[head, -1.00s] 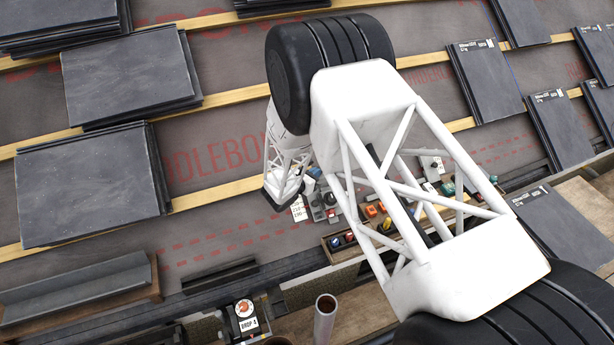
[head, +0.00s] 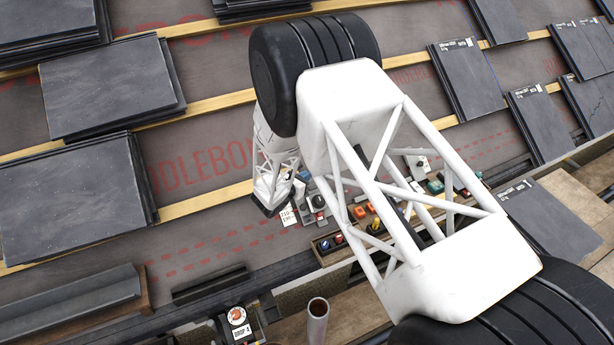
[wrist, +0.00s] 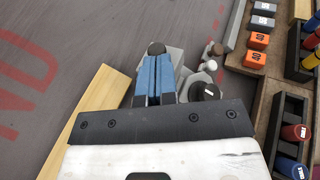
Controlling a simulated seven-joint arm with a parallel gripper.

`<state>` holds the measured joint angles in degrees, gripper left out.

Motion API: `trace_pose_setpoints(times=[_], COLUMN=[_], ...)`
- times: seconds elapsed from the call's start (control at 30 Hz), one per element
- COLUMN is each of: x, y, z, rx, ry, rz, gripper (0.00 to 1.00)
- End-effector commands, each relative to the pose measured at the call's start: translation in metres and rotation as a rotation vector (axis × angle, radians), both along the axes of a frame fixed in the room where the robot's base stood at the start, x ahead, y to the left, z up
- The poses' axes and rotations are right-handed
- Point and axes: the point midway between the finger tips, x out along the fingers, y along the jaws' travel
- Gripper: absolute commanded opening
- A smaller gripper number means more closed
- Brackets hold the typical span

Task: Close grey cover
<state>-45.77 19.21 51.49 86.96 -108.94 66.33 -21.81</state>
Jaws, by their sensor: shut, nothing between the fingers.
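A grey part (wrist: 174,57), possibly the grey cover, lies behind and beside the fingers. The fingers hide much of it, so I cannot tell whether it is open or whether they touch it. Right of the fingers is a grey fitting with a black round knob (wrist: 206,92). In the head view, small grey hardware (head: 313,203) sits beside my wrist, too small to identify the cover.
A wooden tray (head: 324,258) holds orange blocks (wrist: 257,41) and red and blue capped cylinders, close to the right of the gripper. A wooden batten (wrist: 88,115) runs at left. Stacks of slate tiles (head: 70,195) lie on the roof. Grey membrane beyond the fingers is clear.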

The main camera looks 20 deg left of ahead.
Motion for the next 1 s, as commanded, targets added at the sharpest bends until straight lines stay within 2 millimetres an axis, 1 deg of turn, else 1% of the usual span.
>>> trace_pose_setpoints(times=[0.5,0.6,0.8,1.0], x=[-0.076,-0.088,-0.106,-0.112], y=[0.026,0.031,0.036,0.038], z=[0.021,0.025,0.029,0.031], rx=[-0.001,-0.001,-0.001,-0.001], ry=[0.000,-0.001,0.000,0.000], rz=[0.007,0.006,0.004,0.005], gripper=[0.00,0.00,0.00,0.00])
